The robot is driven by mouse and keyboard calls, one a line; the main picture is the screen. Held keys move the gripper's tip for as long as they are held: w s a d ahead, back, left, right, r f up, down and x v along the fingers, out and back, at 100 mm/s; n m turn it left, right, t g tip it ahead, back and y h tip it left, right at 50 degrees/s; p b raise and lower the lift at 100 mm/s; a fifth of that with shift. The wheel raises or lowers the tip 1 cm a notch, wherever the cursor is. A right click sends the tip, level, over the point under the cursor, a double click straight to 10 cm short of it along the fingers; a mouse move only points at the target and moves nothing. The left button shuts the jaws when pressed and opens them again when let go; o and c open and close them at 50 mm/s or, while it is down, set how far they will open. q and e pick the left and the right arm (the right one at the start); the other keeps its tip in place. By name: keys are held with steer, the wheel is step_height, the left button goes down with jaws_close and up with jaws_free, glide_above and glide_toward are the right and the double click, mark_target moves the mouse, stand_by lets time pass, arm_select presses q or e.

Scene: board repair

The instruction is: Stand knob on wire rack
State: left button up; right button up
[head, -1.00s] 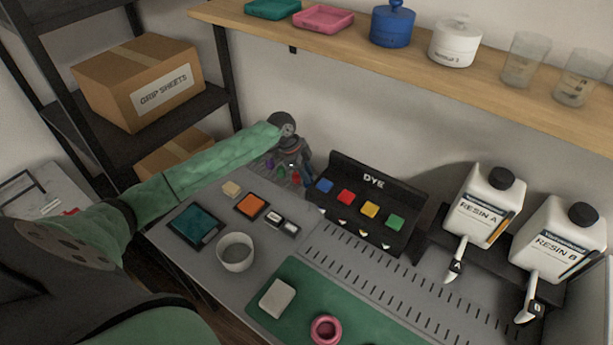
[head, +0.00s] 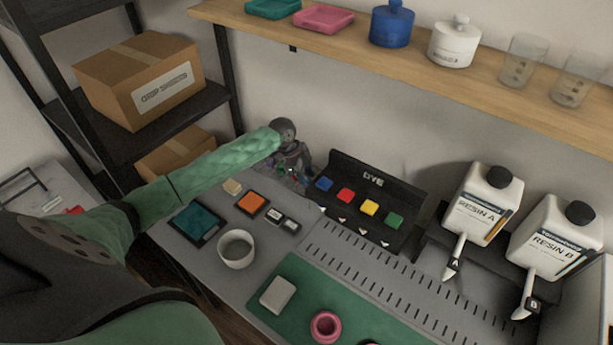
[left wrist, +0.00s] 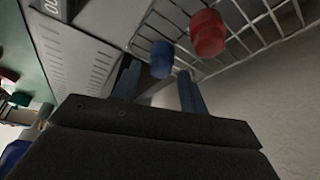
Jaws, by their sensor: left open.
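My left gripper (head: 291,176) is over the back left corner of the bench, beside the dye stand, and hides most of what is there. The left wrist view shows the wire rack (left wrist: 262,18) at the top right. A blue knob (left wrist: 162,58) appears between the tips of my open left fingers; I cannot tell whether they touch it. A red knob (left wrist: 207,34) is just to its right, against the rack's wires. My right gripper is not in view.
The black dye stand (head: 374,178) with coloured squares is right of the gripper. A white cup (head: 236,251), coloured pads and a green mat (head: 292,272) lie nearer. Resin bottles (head: 482,205) stand at right. A wooden shelf (head: 350,45) hangs above.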

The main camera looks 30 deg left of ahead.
arm_select(q)
steer(key=shift+r, duration=0.2)
steer(key=shift+a+r, duration=0.15)
steer(key=shift+r, duration=0.05)
steer(key=b+v, duration=0.4)
steer(key=v, duration=0.7)
steer(key=shift+r, duration=0.2)
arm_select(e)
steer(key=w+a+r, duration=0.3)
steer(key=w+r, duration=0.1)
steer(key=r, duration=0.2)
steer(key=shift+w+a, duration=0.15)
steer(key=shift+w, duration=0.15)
arm_select(q)
steer(key=shift+a, duration=0.1)
